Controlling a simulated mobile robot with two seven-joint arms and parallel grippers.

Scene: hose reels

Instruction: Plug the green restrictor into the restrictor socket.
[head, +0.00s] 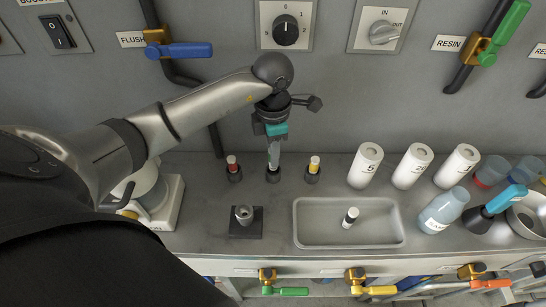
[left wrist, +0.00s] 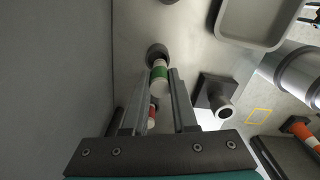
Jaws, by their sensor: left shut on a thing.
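In the head view my left gripper (head: 273,160) points down over the middle of three small holders and largely hides the restrictor. A dark square block with a grey upright fitting (head: 243,214), which looks like the restrictor socket, is empty on the counter in front; it also shows in the left wrist view (left wrist: 217,98). My right gripper is not in view.
A red-topped piece (head: 232,164) and a yellow-topped piece (head: 314,164) stand in holders on either side. A shallow tray (head: 300,235) holds a small white, dark-topped cylinder (head: 350,217). Several white cylinders (head: 366,165) and a bottle (head: 443,210) stand at right. The panel wall is close behind.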

